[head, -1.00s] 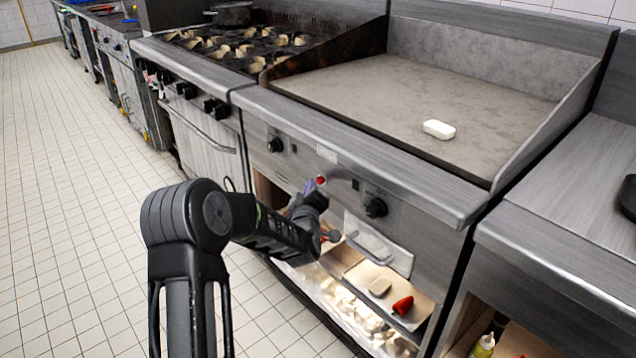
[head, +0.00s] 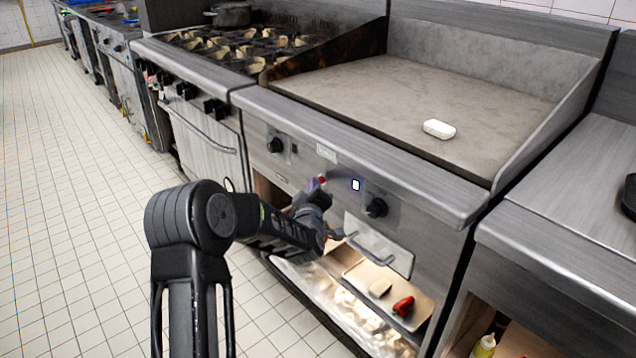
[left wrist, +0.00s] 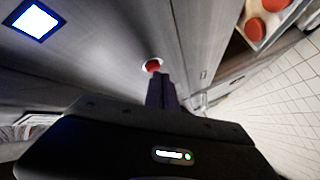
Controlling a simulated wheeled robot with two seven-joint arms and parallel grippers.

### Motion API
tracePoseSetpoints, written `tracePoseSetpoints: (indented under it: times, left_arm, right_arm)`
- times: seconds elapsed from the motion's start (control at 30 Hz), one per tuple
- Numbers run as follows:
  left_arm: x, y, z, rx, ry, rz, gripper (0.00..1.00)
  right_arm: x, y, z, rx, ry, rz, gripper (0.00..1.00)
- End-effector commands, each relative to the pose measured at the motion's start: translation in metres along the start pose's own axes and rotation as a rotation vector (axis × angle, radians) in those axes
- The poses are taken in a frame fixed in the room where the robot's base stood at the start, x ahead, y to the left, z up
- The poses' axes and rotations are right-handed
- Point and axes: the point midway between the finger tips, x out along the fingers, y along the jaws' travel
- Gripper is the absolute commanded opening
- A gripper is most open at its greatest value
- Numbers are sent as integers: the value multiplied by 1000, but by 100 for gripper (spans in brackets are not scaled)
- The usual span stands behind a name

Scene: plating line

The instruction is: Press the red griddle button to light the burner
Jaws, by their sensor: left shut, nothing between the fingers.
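The red button (head: 321,180) is on the front panel of the griddle (head: 440,85), left of a black knob. It also shows in the left wrist view (left wrist: 153,66), in a pale ring. My left gripper (head: 313,192) is shut and empty, with its fingertips (left wrist: 160,80) right at the button and covering part of it. I cannot tell whether they touch it. A square indicator (head: 355,185) to the right of the button glows white-blue; in the left wrist view it is a bright square (left wrist: 35,20). My right gripper is out of view.
A white block (head: 439,129) lies on the griddle plate. Below the panel, a tray (head: 425,303) holds a red pepper (head: 403,306) and a pale item (head: 380,288). A burner range (head: 240,45) stands to the left. The tiled floor at left is clear.

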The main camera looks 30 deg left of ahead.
Motion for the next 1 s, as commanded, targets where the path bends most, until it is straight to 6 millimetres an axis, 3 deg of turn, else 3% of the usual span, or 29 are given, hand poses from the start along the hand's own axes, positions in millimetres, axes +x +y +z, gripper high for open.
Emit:
tracePoseSetpoints:
  times: [1.0]
  left_arm:
    - [-13,-10,-10,0,0,0,0]
  right_arm:
    - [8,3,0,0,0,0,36]
